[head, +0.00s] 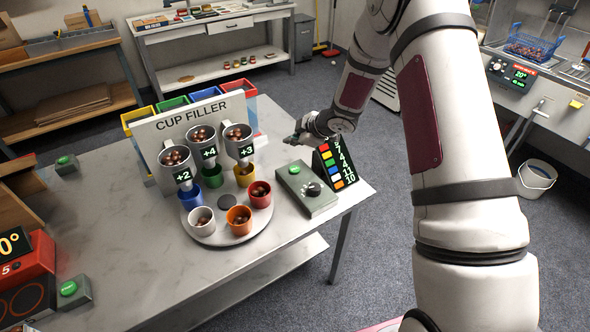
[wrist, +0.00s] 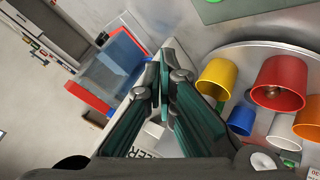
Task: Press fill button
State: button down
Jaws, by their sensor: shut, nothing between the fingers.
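A grey-green control box (head: 306,188) stands on the table right of the cup turntable. It has a round green button (head: 294,169) and a dark knob. My gripper (head: 290,140) is above and behind the box in the head view, apart from the button. In the wrist view my gripper (wrist: 163,75) has its fingers together with nothing between them.
The cup filler sign (head: 195,123) and its hoppers stand behind the turntable (head: 219,238), which bears several coloured cups. A black number display (head: 338,166) stands beside the control box. Other green buttons sit on boxes at the table's left (head: 66,161) and front left (head: 69,288).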

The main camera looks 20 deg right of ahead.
aim_at(294, 170)
jog(key=shift+f+b, duration=1.8)
jog(key=shift+f, duration=2.6)
jog(key=shift+f, duration=0.1)
jog(key=shift+f, duration=0.35)
jog(key=shift+f+b, duration=0.35)
jog(key=shift+f, duration=0.05)
jog(key=shift+r, duration=0.1)
jog(key=shift+r+p, duration=0.4)
jog(key=shift+r, duration=0.35)
jog(key=shift+r, duration=0.15)
jog(key=shift+r+p, duration=1.05)
jog(key=shift+r, duration=1.3)
